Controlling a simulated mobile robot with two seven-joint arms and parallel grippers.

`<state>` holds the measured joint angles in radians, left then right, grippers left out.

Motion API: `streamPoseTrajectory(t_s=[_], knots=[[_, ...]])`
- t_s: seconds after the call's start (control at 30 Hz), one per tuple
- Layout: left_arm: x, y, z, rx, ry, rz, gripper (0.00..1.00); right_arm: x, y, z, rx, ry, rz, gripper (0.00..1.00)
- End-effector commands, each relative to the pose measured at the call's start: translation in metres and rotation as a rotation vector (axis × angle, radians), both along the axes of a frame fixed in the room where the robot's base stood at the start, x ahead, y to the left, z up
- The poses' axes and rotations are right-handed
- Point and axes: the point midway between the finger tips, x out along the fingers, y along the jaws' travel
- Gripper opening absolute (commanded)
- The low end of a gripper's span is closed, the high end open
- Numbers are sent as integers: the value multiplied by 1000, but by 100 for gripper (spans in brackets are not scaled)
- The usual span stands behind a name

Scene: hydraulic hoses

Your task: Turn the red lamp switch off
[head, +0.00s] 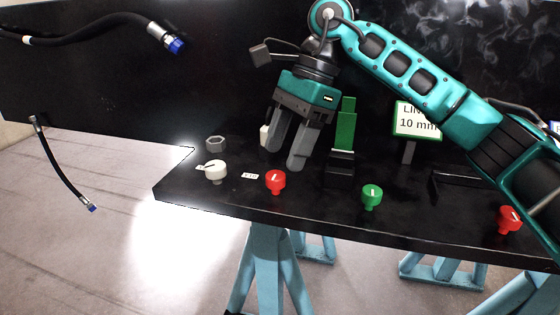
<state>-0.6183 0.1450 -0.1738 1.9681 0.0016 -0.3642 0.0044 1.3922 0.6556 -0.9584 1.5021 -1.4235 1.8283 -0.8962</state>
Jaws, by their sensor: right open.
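A red knob (275,181) with a pale mark on its face stands near the front edge of the black bench (235,203). A second red knob (510,219) stands further right along the same edge. No readable label shows which one is the lamp switch. My right gripper (287,156) points down, open and empty, just above and behind the first red knob. I see no contact with the knob. My left gripper is not in view.
A white knob (215,170) and a green knob (372,196) stand along the front edge. A hex nut (216,144), a green upright piece (346,125) and a "10 mm" sign (417,121) are behind. Black hoses (85,31) with blue ends hang at left.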

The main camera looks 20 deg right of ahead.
Motion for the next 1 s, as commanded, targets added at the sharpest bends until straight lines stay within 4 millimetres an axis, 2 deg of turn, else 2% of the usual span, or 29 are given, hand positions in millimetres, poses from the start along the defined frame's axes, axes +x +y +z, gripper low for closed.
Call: streamPoseTrajectory(t_s=[0.03,0.2,0.4,0.57,1.0], knots=[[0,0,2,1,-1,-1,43,1,-5,14,1,-5,-2,61],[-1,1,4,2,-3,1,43,4,-18,48,2,-4,-1,61],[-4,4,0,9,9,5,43,6,-29,74,1,-1,1,61],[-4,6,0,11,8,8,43,7,-32,82,1,-2,2,61],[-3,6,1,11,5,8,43,7,-33,82,0,-1,2,61]])
